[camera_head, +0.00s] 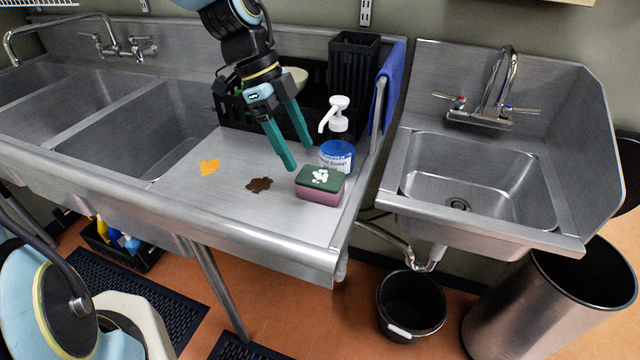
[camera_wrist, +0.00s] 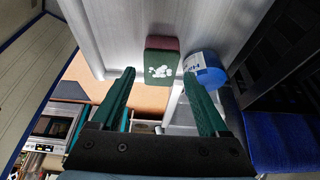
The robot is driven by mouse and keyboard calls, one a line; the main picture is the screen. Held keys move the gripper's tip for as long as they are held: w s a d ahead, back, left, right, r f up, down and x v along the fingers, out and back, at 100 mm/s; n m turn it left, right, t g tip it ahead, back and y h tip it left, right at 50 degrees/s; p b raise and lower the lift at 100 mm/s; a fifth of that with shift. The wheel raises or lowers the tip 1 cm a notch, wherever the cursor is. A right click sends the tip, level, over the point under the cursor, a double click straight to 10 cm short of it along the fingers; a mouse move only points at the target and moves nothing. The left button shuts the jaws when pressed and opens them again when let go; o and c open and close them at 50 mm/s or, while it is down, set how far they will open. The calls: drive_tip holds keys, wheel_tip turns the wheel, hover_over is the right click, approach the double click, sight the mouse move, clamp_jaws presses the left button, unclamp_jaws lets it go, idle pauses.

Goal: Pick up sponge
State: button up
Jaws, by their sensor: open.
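The sponge (camera_head: 320,187) lies on the steel drainboard near its right front corner. It has a dark green top with white foam on it and a pink lower layer. In the wrist view the sponge (camera_wrist: 161,62) shows beyond the fingertips, between their lines. My gripper (camera_head: 301,157) has two teal fingers, open and empty, above the drainboard, behind and slightly left of the sponge. The fingers also show in the wrist view (camera_wrist: 160,90). The gripper appears apart from the sponge.
A soap pump bottle (camera_head: 337,155) with a blue label stands right behind the sponge. A black rack (camera_head: 352,68) and blue cloth (camera_head: 388,88) are at the back right. An orange stain (camera_head: 209,167) and a brown stain (camera_head: 259,184) lie to the left. The front edge (camera_head: 270,255) is clear.

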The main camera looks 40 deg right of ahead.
sight(311, 174)
drive_tip(key=shift+p+x, duration=0.45)
drive_tip(key=shift+x, duration=2.75)
drive_tip(key=shift+c, duration=0.4)
drive_tip(key=c, duration=0.9)
drive_tip(key=shift+o, duration=0.2)
